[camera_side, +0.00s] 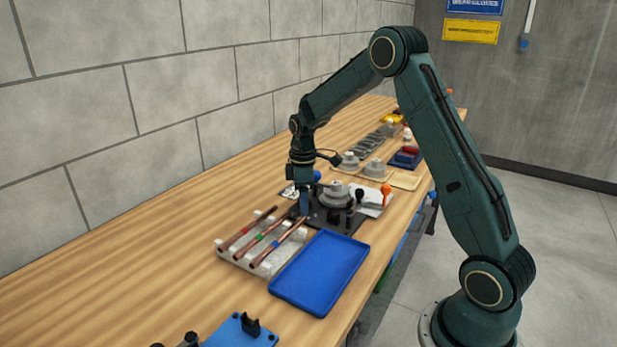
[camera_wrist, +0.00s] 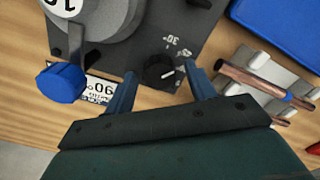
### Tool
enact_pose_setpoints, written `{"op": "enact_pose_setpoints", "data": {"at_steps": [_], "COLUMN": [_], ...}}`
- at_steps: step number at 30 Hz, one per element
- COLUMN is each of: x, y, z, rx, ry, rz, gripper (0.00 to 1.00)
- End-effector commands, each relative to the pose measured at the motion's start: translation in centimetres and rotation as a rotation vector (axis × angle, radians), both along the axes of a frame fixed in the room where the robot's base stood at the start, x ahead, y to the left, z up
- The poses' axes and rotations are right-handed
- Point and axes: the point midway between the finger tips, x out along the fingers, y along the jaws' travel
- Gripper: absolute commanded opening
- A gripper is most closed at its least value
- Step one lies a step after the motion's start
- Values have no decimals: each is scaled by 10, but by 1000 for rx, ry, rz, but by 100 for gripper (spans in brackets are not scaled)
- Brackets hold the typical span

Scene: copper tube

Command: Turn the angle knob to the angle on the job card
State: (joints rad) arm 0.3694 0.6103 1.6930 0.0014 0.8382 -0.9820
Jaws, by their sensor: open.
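The angle knob (camera_wrist: 159,70) is a small black round knob on the dark bender base plate (camera_wrist: 205,28). A pale pointer line shows on its right side in the wrist view. Marks for 30° and apparently 45° are printed above it; other marks are hidden or unreadable. My gripper (camera_wrist: 160,72) is open, its two blue fingers on either side of the knob with visible gaps. The job card (camera_wrist: 98,90) lies left of the knob, partly covered by a blue ball handle (camera_wrist: 62,82); its large figures look like 90. In the side view my gripper (camera_side: 304,212) hides the knob.
Copper tubes (camera_wrist: 255,82) with coloured bands lie on a pale rack (camera_side: 225,245) beside the plate. A blue tray (camera_side: 320,272) is at the front edge. The bender's grey disc (camera_wrist: 95,25) stands close to the left finger. Bare table lies at left.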

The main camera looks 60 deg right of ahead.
Motion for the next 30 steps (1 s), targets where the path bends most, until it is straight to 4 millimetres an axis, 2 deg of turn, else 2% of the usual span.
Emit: {"op": "enact_pose_setpoints", "data": {"at_steps": [2, 9, 20, 30], "x": [0, 0, 0, 0], "y": [0, 0, 0, 0], "z": [0, 0, 0, 0], "rx": [0, 1, 1, 1], "ry": [0, 1, 1, 0], "rz": [0, 0, -34, -213], "gripper": [55, 10, 11, 11]}}
